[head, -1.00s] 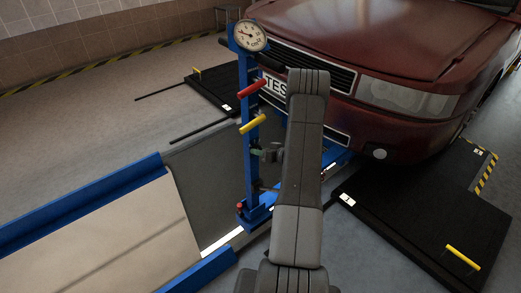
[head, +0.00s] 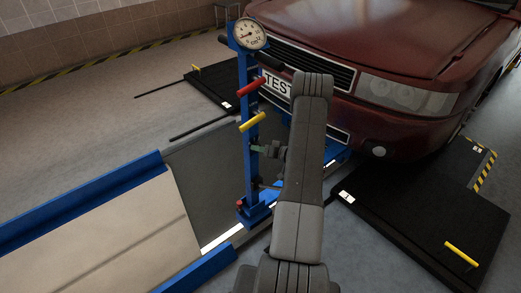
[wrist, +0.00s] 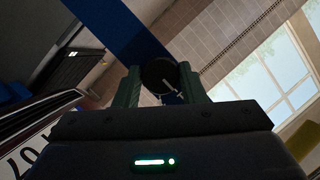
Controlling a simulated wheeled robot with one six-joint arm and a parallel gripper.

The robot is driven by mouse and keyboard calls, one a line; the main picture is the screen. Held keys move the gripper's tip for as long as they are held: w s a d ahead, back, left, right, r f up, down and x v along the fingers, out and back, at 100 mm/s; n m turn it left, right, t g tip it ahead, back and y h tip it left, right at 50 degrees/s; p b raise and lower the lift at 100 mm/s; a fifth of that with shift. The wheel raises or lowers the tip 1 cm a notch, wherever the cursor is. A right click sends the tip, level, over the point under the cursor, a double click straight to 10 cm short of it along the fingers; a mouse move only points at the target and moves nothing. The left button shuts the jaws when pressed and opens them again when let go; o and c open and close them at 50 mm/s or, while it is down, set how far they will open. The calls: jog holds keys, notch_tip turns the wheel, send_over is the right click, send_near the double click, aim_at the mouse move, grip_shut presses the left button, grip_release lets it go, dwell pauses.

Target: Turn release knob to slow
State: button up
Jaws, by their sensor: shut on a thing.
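The round black release knob (wrist: 158,75) with a white pointer line sits between my green fingertips in the wrist view. Its pointer is aimed toward the lower right, close to a small pale mark. My gripper (wrist: 160,84) is shut on the knob, one finger on each side. In the head view my gripper (head: 258,149) reaches the blue jack column (head: 249,110) below the yellow lever (head: 252,122). The knob cannot be made out there. No lettering for slow is readable.
A round gauge (head: 249,34) tops the column, with a red lever (head: 252,87) below it. A dark red car (head: 390,50) stands behind. Black plates (head: 420,215) lie at right and blue rails (head: 90,200) at left, beside a pit.

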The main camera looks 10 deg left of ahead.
jog(key=o, duration=1)
jog(key=p+v, duration=0.1)
jog(key=v, duration=1.2)
jog(key=shift+s+d+p, duration=0.2)
jog(key=shift+d+p, duration=0.15)
jog(key=shift+r, duration=0.1)
jog(key=b+x, duration=0.1)
jog(key=x, duration=1.2)
jog(key=shift+w+a+b, duration=0.2)
jog(key=shift+a+b, duration=0.15)
